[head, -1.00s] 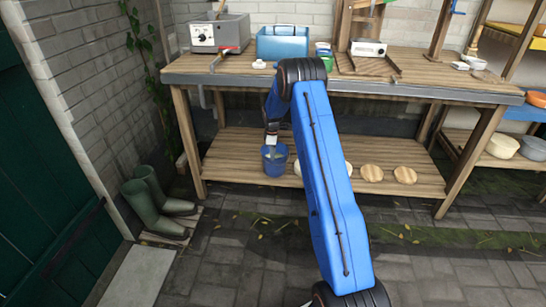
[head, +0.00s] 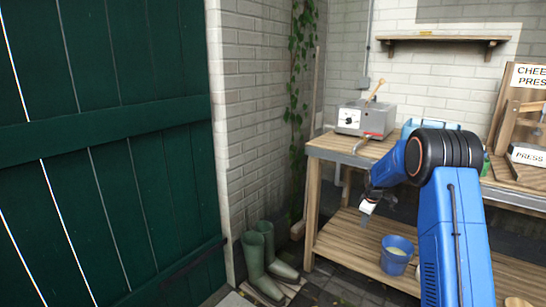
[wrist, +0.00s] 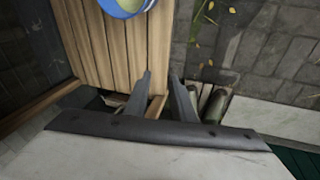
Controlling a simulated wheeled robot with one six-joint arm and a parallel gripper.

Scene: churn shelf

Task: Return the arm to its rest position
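My blue arm reaches over the front of the wooden workbench in the head view. My gripper (head: 367,207) hangs from its end, above the lower shelf and left of the blue bucket. In the wrist view my gripper (wrist: 160,82) shows two dark fingers standing apart with nothing between them. The blue bucket (head: 397,256) stands on the lower shelf (head: 345,235) with pale contents in it. It also shows at the top of the wrist view (wrist: 124,8), apart from the fingers.
Green boots (head: 258,262) stand on the floor left of the bench. A dark green door (head: 100,150) fills the left side. A grey box machine (head: 366,119) and a blue tub (head: 430,126) are on the benchtop (head: 335,148). Paving lies in front.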

